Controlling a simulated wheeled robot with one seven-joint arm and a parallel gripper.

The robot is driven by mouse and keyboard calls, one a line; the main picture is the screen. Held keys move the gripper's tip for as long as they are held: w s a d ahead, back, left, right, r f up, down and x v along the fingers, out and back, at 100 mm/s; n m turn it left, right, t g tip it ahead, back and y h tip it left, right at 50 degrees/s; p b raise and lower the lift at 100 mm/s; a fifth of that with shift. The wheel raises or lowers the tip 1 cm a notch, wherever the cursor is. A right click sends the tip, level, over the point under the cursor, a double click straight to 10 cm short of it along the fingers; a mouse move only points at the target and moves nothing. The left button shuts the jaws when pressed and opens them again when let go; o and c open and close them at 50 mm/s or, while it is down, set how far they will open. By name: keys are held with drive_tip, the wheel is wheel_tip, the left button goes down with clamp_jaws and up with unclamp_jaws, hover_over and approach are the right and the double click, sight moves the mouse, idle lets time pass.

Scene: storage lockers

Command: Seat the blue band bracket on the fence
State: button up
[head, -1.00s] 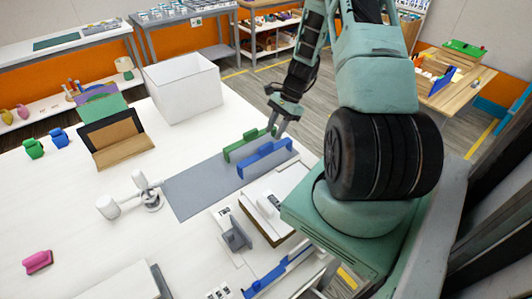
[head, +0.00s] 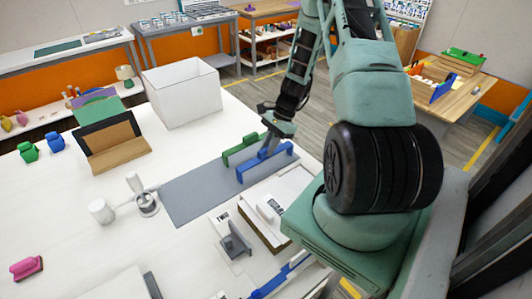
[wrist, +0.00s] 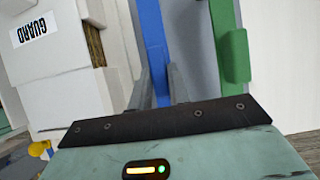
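The blue band bracket (head: 265,162) is a long low bar with raised ends, lying along the right part of a grey mat (head: 195,192). My gripper (head: 267,153) is down at the bracket. In the wrist view the blue bracket (wrist: 151,35) runs between my two fingers (wrist: 160,85), one on each side. Whether they press on it or stand just clear is not clear. A green bracket (head: 243,148) lies parallel beside it, and the green one also shows in the wrist view (wrist: 232,55). I cannot tell for certain which part is the fence; a blue strip (head: 275,282) lies at the lower edge.
A white box labelled GUARD (wrist: 62,62) stands close beside the gripper. A grey stand (head: 235,243), white cylinders (head: 102,211), a pink block (head: 27,268) and a large white bin (head: 183,90) are on the table. The left part of the mat is clear.

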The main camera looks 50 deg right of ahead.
clamp_jaws()
wheel_tip(320, 180, up, 7)
drive_tip(key=p, duration=0.5)
drive_tip(key=shift+r+p, duration=0.1)
drive_tip(key=shift+p, duration=0.2)
